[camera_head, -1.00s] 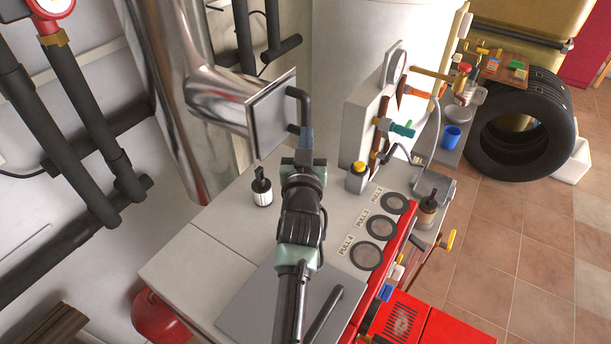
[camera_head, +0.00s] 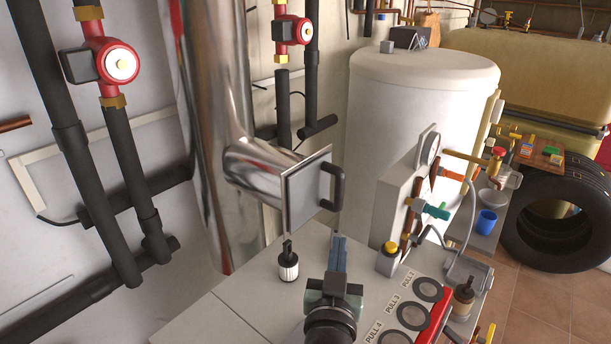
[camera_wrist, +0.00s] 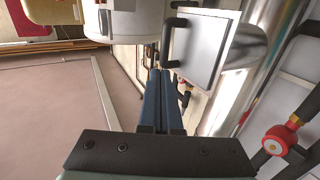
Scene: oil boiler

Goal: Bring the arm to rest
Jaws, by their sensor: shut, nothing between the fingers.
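My gripper (camera_head: 338,252) is in the lower middle of the head view, above the pale boiler top. Its blue fingers are together with nothing between them. In the wrist view the fingers (camera_wrist: 161,88) run up the middle, side by side. The flue door (camera_head: 308,196), a square metal plate with a dark handle (camera_head: 333,187), is just beyond the fingertips in the head view. In the wrist view the handle (camera_wrist: 172,42) appears close to the fingertips; I cannot tell whether they touch. The rest of my arm is mostly below the head view.
A small black-and-white brush-like item (camera_head: 288,264) stands on the boiler top (camera_head: 245,300), left of my gripper. A grey box with valves (camera_head: 405,205) stands at right. Red pumps (camera_head: 120,64) and dark pipes line the left wall. A white tank (camera_head: 424,90) stands behind.

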